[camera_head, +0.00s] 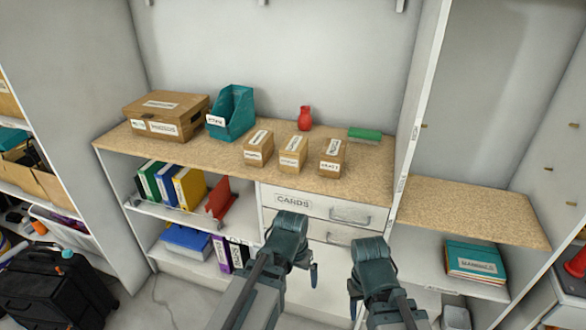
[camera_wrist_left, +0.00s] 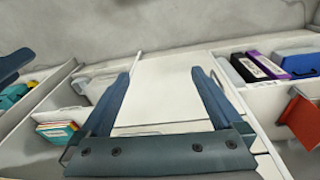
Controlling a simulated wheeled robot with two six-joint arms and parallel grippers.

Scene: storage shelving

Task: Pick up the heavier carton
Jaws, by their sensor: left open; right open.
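Three small brown cartons with white labels stand in a row on the wood-topped counter in the head view: a left carton (camera_head: 258,148), a middle carton (camera_head: 292,153) and a right carton (camera_head: 332,158). They look alike in size, and their weight cannot be seen. My left gripper (camera_head: 291,246) is in front of the drawers, below and nearer than the cartons. In the left wrist view its fingers (camera_wrist_left: 161,73) are apart with nothing between them. My right gripper (camera_head: 368,270) is to its right, also clear of the cartons, with no object visible in it.
Shelves with binders (camera_head: 190,187) lie below. A white upright panel (camera_head: 412,120) bounds the right side.

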